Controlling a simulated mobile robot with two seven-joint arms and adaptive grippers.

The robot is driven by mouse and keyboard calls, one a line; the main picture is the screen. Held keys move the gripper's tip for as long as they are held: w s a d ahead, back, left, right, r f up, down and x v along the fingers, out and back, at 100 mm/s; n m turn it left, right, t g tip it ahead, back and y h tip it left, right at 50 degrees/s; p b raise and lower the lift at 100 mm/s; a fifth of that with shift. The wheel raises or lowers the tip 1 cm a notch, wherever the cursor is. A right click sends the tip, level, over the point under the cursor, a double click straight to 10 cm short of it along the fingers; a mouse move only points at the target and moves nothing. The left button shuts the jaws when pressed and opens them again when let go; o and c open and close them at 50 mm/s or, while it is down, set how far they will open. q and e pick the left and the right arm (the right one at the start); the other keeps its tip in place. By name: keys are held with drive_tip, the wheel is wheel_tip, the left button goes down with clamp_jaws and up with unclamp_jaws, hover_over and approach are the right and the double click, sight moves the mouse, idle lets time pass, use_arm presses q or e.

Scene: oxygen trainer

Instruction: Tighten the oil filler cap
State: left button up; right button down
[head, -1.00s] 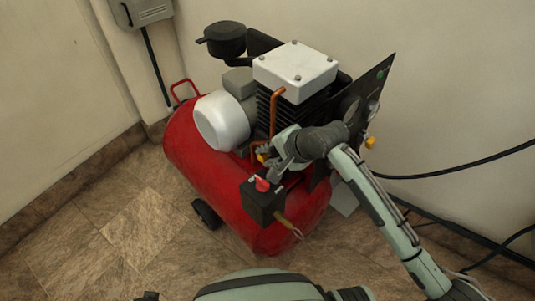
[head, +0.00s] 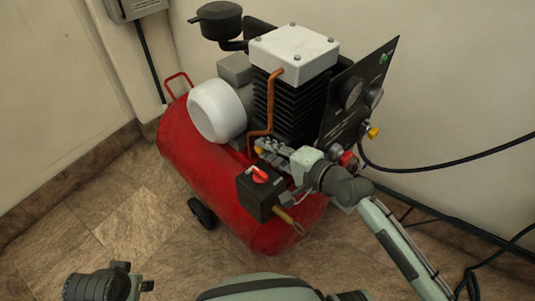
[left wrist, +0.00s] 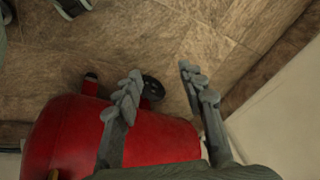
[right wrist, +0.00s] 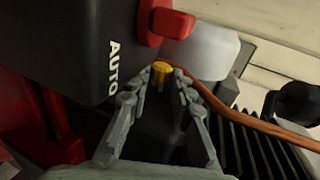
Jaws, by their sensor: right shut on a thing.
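The oil filler cap is a small yellow cap (head: 259,150) low on the compressor, beside the copper pipe. In the right wrist view, the yellow cap (right wrist: 161,71) sits between the fingertips of my right gripper (right wrist: 161,82). My right gripper (head: 267,149) reaches in from the right behind the black switch box and is shut on the cap; the fingers partly cover it. My left gripper (left wrist: 160,72) is open and empty, its fingers apart over the floor and red tank. In the head view it shows at the bottom left (head: 142,281).
The black switch box (head: 257,197) with a red knob (head: 259,174) stands close to my right gripper. A dark gauge panel (head: 352,100) and finned cylinder (head: 283,105) stand behind it. The red tank (head: 188,165) lies below. Floor at left is clear.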

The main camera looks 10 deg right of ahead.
idle(0.4)
drive_tip(key=c, duration=1.3)
unclamp_jaws()
drive_tip(key=shift+c, duration=0.2)
drive_tip(key=v, duration=1.2)
drive_tip(key=shift+f, duration=0.25)
drive_tip(key=shift+s, duration=0.1)
